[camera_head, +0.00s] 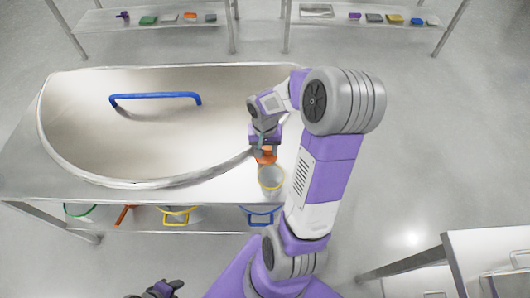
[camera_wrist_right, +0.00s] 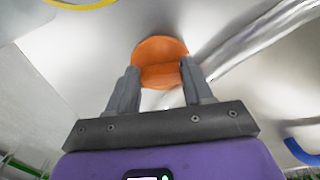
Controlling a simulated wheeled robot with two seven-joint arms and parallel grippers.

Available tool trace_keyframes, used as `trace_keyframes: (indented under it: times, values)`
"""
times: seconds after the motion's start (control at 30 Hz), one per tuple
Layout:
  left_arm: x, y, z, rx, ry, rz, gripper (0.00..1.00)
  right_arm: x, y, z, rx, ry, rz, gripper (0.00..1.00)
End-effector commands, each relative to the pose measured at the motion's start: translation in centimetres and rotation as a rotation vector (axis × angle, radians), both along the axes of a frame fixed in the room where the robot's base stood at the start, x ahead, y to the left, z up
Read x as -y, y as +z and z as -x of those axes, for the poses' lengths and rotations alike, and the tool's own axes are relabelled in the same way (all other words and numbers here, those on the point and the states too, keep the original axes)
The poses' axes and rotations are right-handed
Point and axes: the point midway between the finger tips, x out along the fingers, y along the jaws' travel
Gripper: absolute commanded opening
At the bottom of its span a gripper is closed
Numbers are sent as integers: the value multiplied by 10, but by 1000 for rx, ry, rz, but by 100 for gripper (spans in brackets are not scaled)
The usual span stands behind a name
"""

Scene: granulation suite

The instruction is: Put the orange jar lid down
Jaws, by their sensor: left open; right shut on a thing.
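The orange jar lid (camera_head: 266,155) is held by my right gripper (camera_head: 265,147), just behind a clear vessel with a yellow rim (camera_head: 271,182). In the right wrist view the orange lid (camera_wrist_right: 160,52) sits between the two grey fingers of the right gripper (camera_wrist_right: 159,74), which are shut on it. A bright metal surface lies beyond it; I cannot tell whether the lid touches it. My left gripper (camera_head: 160,289) is at the bottom edge of the head view, open, empty and partly cut off.
A large steel basin (camera_head: 75,150) with a blue handle (camera_head: 155,97) fills most of the table (camera_head: 25,190). The yellow-rimmed vessel stands at the table's front right. Several coloured-rimmed containers are on the shelf below. Two racks with small items stand at the back.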

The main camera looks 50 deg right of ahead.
Motion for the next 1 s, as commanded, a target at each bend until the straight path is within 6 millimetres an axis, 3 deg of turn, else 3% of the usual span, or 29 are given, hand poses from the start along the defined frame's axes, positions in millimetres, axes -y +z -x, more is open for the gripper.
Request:
trace_keyframes:
  times: [0.03,0.23,0.27,0.57,0.87,1.0]
  values:
    - [0,-5,0,0,0,0,43,-2,-12,2,-8,0,-7,0]
    - [0,-4,0,0,0,0,43,-3,-14,3,-11,1,-11,0]
    - [0,-4,0,0,0,0,43,-4,-14,3,-13,1,-12,51]
    - [0,-4,0,0,0,0,43,-3,-13,3,-11,0,-11,97]
    - [0,-2,0,0,0,0,43,-2,-8,2,-6,1,-6,100]
    - [0,6,0,0,0,0,43,-1,11,1,-3,1,-3,100]
